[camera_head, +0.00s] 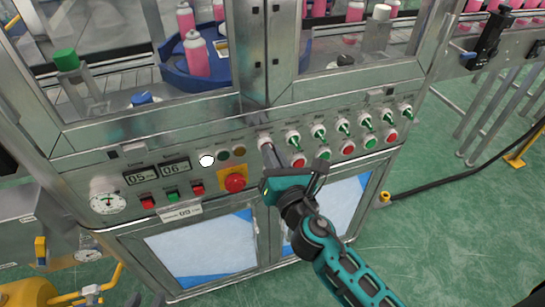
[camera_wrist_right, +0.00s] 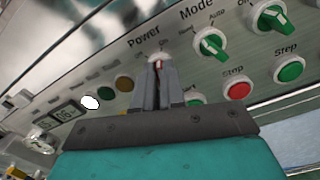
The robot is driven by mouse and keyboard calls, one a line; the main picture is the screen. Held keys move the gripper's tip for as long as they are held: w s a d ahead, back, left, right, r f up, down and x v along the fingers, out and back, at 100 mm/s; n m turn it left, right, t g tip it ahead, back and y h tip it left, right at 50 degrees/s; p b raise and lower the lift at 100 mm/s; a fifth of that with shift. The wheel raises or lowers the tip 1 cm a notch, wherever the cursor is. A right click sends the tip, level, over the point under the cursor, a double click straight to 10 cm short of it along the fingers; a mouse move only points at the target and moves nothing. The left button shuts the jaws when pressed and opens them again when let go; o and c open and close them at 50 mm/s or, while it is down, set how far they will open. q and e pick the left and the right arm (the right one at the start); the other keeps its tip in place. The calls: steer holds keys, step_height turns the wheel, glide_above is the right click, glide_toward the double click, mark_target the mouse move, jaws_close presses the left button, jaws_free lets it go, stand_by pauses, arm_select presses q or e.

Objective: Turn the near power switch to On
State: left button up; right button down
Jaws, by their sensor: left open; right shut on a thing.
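The near power switch is a knob on the sloped steel control panel. Its pale round base shows in the right wrist view (camera_wrist_right: 160,56), below the label "Power", with a small red part between my fingertips. My right gripper (camera_wrist_right: 157,68) is shut on this knob, and its fingers hide most of it. In the head view, my right gripper (camera_head: 267,146) reaches up from the lower right to the left end of the switch row. The exact angle of the knob is hard to tell. My left gripper is not in view.
To the right is a row of green selector knobs (camera_head: 319,131), the nearest labelled "Mode" (camera_wrist_right: 210,45), with red and green buttons below. A red emergency stop (camera_head: 235,182), a round gauge (camera_head: 108,203) and two digital displays (camera_head: 141,178) lie to the left.

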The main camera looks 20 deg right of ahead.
steer(key=shift+m, duration=1.1)
steer(key=c, duration=1.2)
jaws_free()
